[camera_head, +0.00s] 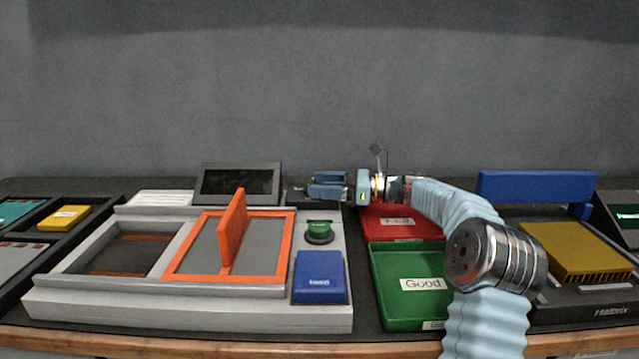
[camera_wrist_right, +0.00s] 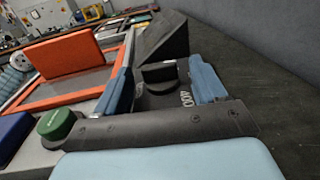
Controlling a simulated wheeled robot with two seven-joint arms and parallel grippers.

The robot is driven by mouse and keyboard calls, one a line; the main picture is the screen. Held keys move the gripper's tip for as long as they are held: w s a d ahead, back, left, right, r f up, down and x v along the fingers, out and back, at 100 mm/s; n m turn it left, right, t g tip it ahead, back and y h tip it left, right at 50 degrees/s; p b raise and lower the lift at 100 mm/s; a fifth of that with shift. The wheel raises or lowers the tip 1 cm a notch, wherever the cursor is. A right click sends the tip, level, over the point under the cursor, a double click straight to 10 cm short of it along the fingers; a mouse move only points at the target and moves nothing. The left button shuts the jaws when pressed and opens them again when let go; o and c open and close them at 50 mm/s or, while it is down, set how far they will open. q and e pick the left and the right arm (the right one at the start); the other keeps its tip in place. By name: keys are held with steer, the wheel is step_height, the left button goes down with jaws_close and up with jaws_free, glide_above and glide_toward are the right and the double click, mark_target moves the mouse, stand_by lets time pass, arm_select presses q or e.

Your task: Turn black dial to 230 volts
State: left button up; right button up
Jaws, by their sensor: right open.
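The black dial (camera_wrist_right: 158,76) shows in the right wrist view on a dark panel with the white marking "400" beside it. My right gripper (camera_wrist_right: 162,70) is open, with one blue finger on either side of the dial. I cannot tell whether the fingers touch it. In the head view my right gripper (camera_head: 313,185) reaches in from the right, low over the dark panel right of the display box (camera_head: 239,184). There the dial is hard to make out, and no voltage reading is legible. My left gripper is not in view.
A grey fixture with an upright orange flap (camera_head: 232,232), green button (camera_head: 319,230) and blue block (camera_head: 319,276) stands in front. The red tray (camera_head: 376,228) and green "Good" tray (camera_head: 392,312) lie below my right arm. A yellow finned block (camera_head: 572,250) sits right.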

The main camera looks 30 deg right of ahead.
steer(key=shift+w+a, duration=0.3)
steer(key=shift+a, duration=0.1)
steer(key=c, duration=1.1)
steer(key=shift+o, duration=0.2)
steer(key=shift+w+n+g+y, duration=0.1)
steer(key=shift+n+g+y, duration=0.55)
steer(key=shift+g, duration=0.25)
steer(key=o, duration=1.1)
steer(key=shift+c, duration=0.2)
steer(key=shift+d, duration=0.1)
steer(key=v, duration=0.7)
steer(key=shift+d, duration=0.2)
